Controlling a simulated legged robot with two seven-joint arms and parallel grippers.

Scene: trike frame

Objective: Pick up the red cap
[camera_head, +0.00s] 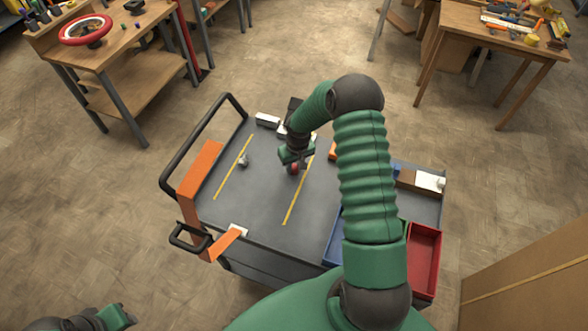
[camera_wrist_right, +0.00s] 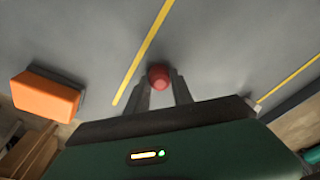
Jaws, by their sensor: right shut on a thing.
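The red cap (camera_head: 294,168) is small and round and shows just under my right gripper (camera_head: 292,163), over the grey cart top. In the right wrist view the red cap (camera_wrist_right: 158,76) sits between the two dark fingertips of my right gripper (camera_wrist_right: 160,88), which are shut on it. I cannot tell whether the cap still touches the cart top. My left gripper (camera_head: 118,316) is at the bottom left of the head view, off the cart, and its fingers are too unclear to read.
The grey cart (camera_head: 260,210) has yellow lines, a black handle and a small grey part (camera_head: 244,160). An orange block (camera_wrist_right: 46,96) lies near the right gripper. A blue bin (camera_head: 333,240) and a red bin (camera_head: 424,258) sit at the right. Workbenches stand behind.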

